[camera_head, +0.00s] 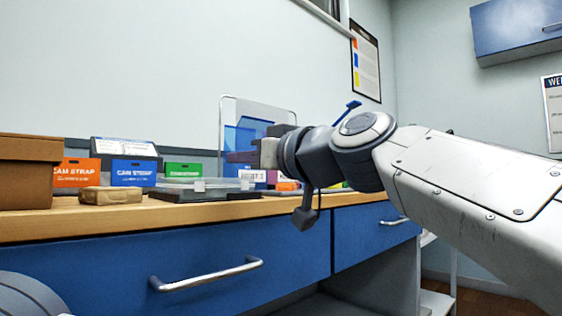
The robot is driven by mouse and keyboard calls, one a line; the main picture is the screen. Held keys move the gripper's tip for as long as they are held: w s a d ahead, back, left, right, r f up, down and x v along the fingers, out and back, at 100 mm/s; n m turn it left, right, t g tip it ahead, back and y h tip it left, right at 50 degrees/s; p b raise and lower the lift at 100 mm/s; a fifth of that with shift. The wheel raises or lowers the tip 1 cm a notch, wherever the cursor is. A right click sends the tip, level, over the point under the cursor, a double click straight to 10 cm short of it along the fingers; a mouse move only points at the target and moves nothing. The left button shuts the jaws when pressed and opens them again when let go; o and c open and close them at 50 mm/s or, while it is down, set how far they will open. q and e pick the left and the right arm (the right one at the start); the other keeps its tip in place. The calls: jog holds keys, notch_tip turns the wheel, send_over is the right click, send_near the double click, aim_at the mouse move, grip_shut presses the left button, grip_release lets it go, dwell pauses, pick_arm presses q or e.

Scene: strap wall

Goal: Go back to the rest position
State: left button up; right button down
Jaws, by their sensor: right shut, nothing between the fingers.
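My right arm comes in from the right. Its right gripper (264,153) points away over the blue-fronted counter (130,222), at the height of the items at the back. The gripper is shut with nothing in it; its fingertips are small and partly hidden by the wrist. My left gripper is out of view; only a rounded grey part, perhaps of my own body, shows at the lower left.
A brown box (25,172), an orange bin (76,172), a blue bin (134,172) and a green bin (183,169) line the counter's back. A flat dark tray (205,195) lies before them. A drawer handle (207,275) sticks out. A blue cabinet (515,28) hangs upper right.

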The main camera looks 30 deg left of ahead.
jog(key=w+d+f+m+t+h+b, duration=0.1)
jog(key=w+d+f+m+h, duration=0.3)
jog(key=d+f, duration=0.7)
jog(key=w+d+f+m+t+h+b, duration=0.15)
jog(key=w+d+f+h, duration=0.4)
jog(key=f, duration=0.95)
jog(key=w+d+f+m+t+h+b, duration=0.15)
jog(key=w+d+f+m, duration=0.35)
jog(key=d+f, duration=0.75)
jog(key=s+d+f+m+g+h, duration=0.2)
jog(key=d+f+g+h, duration=0.15)
jog(key=d+f, duration=0.9)
jog(key=s+d+f+m+g+h, duration=0.2)
jog(key=s+d+f+m+h, duration=0.15)
jog(key=s+d+f, duration=0.8)
jog(key=s+a+r+n+g+p, duration=0.1)
jog(key=s+a+r+n+p, duration=0.3)
jog(key=r+p, duration=0.5)
jog(key=s+a+r+n+g+y+p, duration=0.1)
jog(key=s+a+r+p, duration=0.5)
jog(key=r, duration=0.6)
jog(key=s+a+r+n+g+p, duration=0.1)
jog(key=s+a+r+n+p, duration=0.3)
jog(key=r+p, duration=0.6)
notch_tip(320, 180, up, 37)
jog(key=m+p, duration=0.1)
jog(key=p, duration=3.5)
jog(key=shift+w+a, duration=0.2)
jog(key=shift+a, duration=0.15)
